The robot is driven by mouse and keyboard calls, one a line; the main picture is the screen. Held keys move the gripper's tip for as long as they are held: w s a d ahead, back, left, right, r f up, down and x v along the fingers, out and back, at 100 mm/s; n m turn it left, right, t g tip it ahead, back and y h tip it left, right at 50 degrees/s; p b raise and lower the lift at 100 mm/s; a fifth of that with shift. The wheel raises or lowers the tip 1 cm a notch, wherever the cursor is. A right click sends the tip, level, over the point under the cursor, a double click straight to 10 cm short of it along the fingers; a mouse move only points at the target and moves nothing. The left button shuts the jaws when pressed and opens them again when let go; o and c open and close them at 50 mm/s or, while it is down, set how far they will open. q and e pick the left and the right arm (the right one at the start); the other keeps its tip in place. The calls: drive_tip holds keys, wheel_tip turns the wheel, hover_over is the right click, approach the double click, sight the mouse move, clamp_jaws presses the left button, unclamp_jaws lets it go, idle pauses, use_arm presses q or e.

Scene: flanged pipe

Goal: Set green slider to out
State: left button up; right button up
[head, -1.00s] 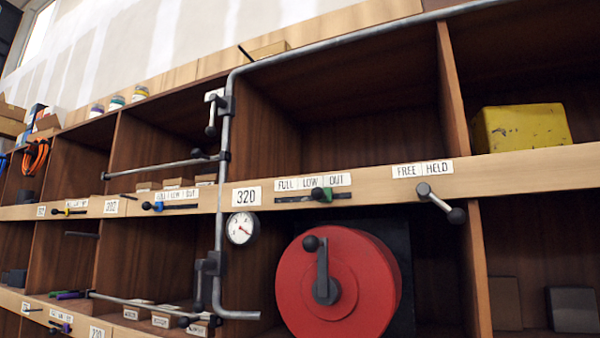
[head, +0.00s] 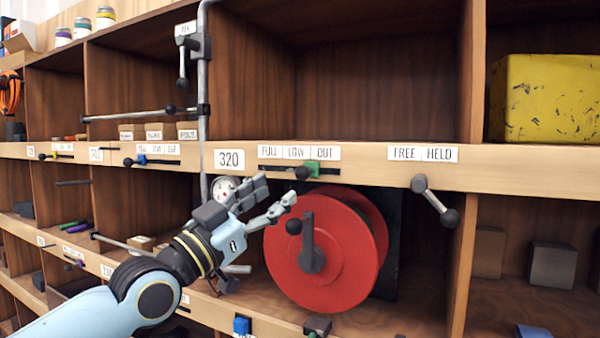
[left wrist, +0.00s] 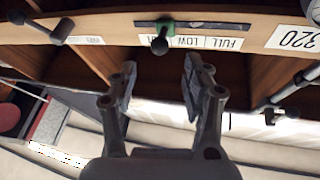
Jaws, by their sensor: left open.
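The green slider (head: 312,168) with a black ball knob sits in a dark slot in the wooden rail, under the FULL, LOW, OUT label strip (head: 297,152). Its green block is beneath the boundary of LOW and OUT in the head view. In the left wrist view, which is upside down, the green slider (left wrist: 166,27) shows its knob pointing toward the gap between my fingers. My left gripper (head: 278,193) is open and empty, just below the slider and apart from it. The left wrist view shows both fingers (left wrist: 160,68) spread. My right gripper is out of view.
A red reel (head: 340,265) with a crank stands in the bay behind my left gripper. A gauge (head: 223,188) and grey pipe (head: 203,110) are to its left. A FREE/HELD lever (head: 435,200) hangs at the right. The upper bay (head: 340,90) is empty.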

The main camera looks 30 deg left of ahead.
sight(297, 177)
use_arm(q)
drive_tip(key=b+x, duration=0.3)
drive_tip(key=x, duration=0.4)
drive_tip(key=shift+w, duration=0.25)
drive_tip(key=shift+w+d+r, duration=0.1)
drive_tip(key=shift+w+r, duration=0.1)
drive_tip(key=shift+w, duration=0.3)
clamp_jaws()
